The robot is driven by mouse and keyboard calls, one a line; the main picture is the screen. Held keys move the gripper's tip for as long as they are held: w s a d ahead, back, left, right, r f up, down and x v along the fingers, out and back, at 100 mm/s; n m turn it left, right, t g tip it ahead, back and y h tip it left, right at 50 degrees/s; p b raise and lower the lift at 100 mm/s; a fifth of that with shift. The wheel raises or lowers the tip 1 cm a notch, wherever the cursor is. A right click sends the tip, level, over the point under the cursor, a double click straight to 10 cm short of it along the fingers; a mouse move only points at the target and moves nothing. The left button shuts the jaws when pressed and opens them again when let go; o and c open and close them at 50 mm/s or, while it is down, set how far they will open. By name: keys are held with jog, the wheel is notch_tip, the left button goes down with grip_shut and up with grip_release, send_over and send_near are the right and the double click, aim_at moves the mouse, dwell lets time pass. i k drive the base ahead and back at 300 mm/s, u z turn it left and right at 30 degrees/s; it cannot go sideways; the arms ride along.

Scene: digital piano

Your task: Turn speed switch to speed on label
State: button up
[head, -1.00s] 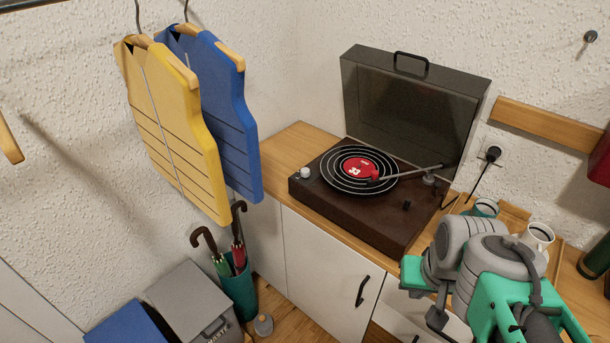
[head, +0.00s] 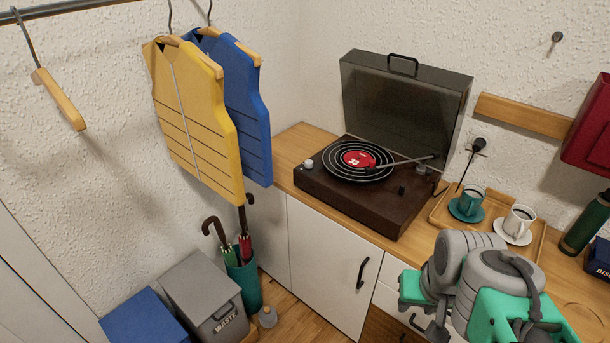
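A dark brown record player (head: 370,200) stands on the wooden cabinet top with its smoky lid (head: 400,110) raised. A black record lies on it, with a red label (head: 357,159) that appears to read 33. A pale round knob (head: 309,164) sits at the deck's left corner, and a small dark switch (head: 402,190) sits near its front right edge. Their markings are too small to read. My grey and green arm shows at the lower right, apart from the player. My gripper's fingertips cannot be made out clearly.
A wooden tray (head: 444,212) with a teal cup (head: 467,202) and a white cup (head: 518,222) stands right of the player. A green bottle (head: 585,225) is farther right. Vests hang at the left above an umbrella stand (head: 245,283) and bins. Floor shows before the white cabinet (head: 325,265).

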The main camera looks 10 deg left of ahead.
aim_at(308, 163)
jog(key=z, duration=0.05)
jog(key=k, duration=0.75)
jog(key=u, duration=1.05)
jog(key=i, duration=1.6)
jog(key=z, duration=0.6)
jog(key=i, duration=0.4)
jog(key=z, duration=0.3)
